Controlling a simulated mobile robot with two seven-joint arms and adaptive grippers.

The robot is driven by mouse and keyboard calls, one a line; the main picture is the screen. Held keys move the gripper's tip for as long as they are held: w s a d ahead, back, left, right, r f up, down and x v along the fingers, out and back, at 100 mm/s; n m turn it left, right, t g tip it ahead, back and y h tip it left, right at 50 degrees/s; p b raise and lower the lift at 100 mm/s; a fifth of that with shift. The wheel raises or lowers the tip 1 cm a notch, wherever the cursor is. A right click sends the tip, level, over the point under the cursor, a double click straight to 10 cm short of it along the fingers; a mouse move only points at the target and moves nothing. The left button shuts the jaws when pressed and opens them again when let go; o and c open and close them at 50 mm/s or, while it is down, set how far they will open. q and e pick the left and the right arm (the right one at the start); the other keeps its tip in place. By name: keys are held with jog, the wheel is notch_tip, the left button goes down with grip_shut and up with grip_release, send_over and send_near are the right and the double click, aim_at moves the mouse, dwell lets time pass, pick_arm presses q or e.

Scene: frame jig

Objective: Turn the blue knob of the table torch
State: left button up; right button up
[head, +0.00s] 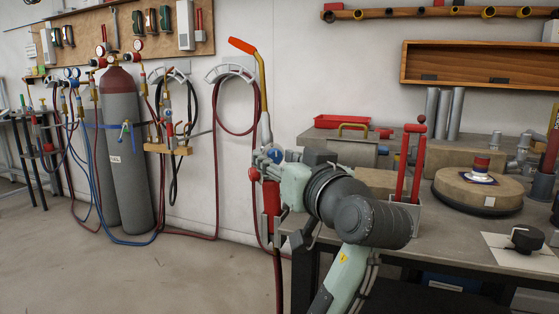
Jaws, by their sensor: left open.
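The table torch (265,128) stands upright at the left end of the workbench. It has a bent brass tube with an orange-red tip at the top and a grey body below. A blue knob (278,155) shows on its right side, and a red knob (254,174) on its left. A red holder or handle part (271,208) is lower down, with a hose hanging beneath. My left gripper (269,157) is open at the torch, with its fingers close around the blue knob. Whether they touch it cannot be told. My right gripper is not in view.
The workbench (405,244) carries a red tray (342,122), a caddy with red rods (410,185), a round wooden block (478,190) and a black knob on a plate (525,238). Grey gas cylinders (126,150) with hoses stand left. Floor before them is clear.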

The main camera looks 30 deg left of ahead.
pick_arm(q)
jog(key=v, duration=1.2)
